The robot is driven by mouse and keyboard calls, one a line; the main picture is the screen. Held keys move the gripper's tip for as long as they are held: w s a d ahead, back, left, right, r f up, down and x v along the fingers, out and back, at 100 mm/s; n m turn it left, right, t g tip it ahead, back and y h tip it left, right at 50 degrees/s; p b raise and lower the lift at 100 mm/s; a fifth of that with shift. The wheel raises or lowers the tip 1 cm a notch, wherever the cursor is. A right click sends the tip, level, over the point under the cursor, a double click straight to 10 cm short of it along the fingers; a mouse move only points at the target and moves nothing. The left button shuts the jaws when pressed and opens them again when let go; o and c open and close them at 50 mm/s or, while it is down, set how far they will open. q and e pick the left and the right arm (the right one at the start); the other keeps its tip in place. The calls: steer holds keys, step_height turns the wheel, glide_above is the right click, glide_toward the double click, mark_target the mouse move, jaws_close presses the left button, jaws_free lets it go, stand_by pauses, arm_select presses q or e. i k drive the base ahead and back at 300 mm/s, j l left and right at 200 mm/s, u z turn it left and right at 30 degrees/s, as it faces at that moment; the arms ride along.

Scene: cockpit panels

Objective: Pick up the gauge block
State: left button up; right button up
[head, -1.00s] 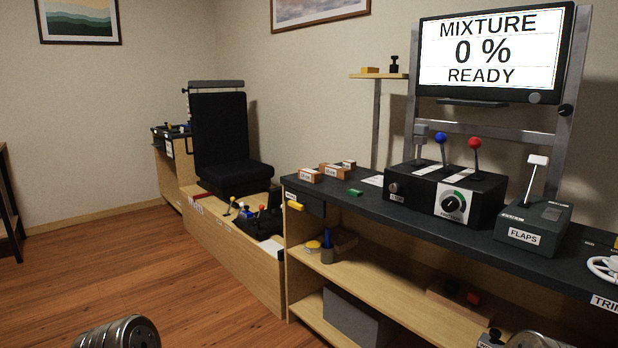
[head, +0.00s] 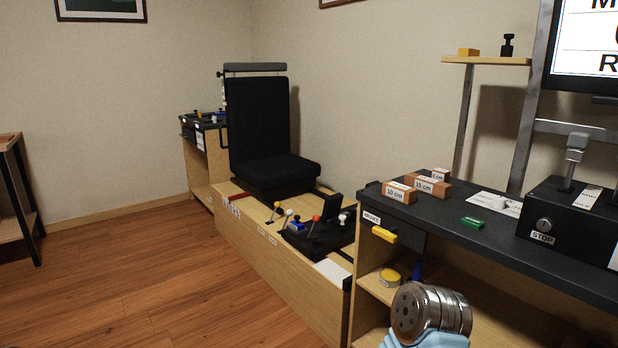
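Three orange-brown blocks with white labels sit at the left end of the dark bench top. The front left one (head: 398,193) reads "10 cm", the middle one (head: 433,186) reads "15 cm", and the small back one (head: 438,174) has a label hard to read, perhaps 5 cm. They stand close together; I cannot tell which is the gauge block meant. A silver ribbed cylinder with a light-blue part, seemingly part of my arm, shows at the bottom right, below and in front of the bench. No gripper fingers show, and nothing touches the blocks.
A green block (head: 472,223) and a white card (head: 497,204) lie right of the blocks. The black STOP box (head: 574,227) stands farther right. A yellow handle (head: 384,235) juts from the bench front. The seat (head: 262,130) stands behind left. Wooden floor at left is clear.

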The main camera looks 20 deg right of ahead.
mark_target(400, 192)
steer(key=i+j+u, duration=0.1)
steer(key=i+u, duration=0.15)
steer(key=i, duration=0.85)
steer(key=i+z, duration=0.35)
steer(key=i+j+z, duration=0.2)
steer(key=z, duration=0.15)
steer(key=i+j+z, duration=0.3)
steer(key=k+l, duration=0.1)
